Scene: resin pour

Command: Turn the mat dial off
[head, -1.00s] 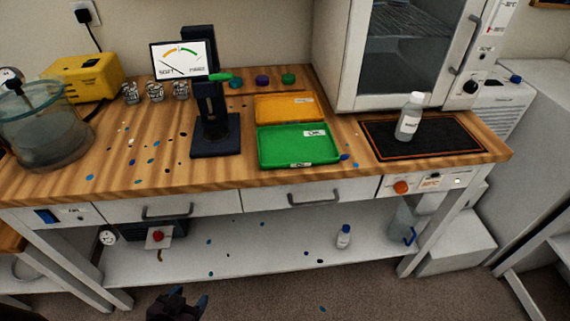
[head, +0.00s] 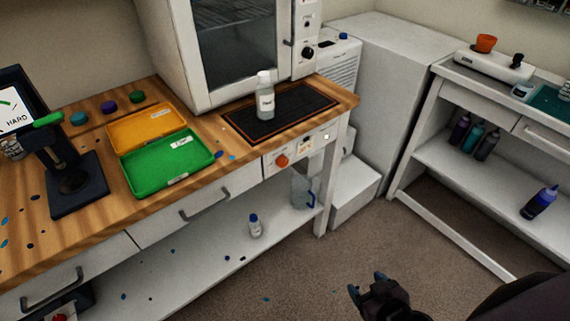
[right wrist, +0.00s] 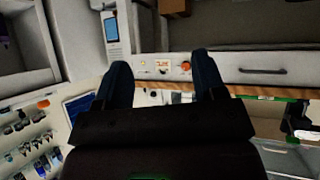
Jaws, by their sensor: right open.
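The mat dial is an orange knob (head: 282,160) on the white front panel at the bench's right end, below the black heating mat (head: 240,124). A small display (head: 304,145) sits right of it. A white-capped bottle (head: 265,98) stands upright on the mat. My right gripper (head: 369,288) is low in front of the bench, open and empty, well apart from the dial. In the right wrist view the dial (right wrist: 186,66) shows between the two fingers (right wrist: 161,80), farther off. My left gripper is not in view.
Green (head: 168,163) and orange (head: 146,126) trays lie left of the mat. A white oven (head: 230,50) stands behind it. A lower shelf (head: 205,255) holds a small bottle (head: 255,226) and a jug (head: 302,190). Another bench (head: 440,105) stands right. Floor (head: 300,265) before the dial is clear.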

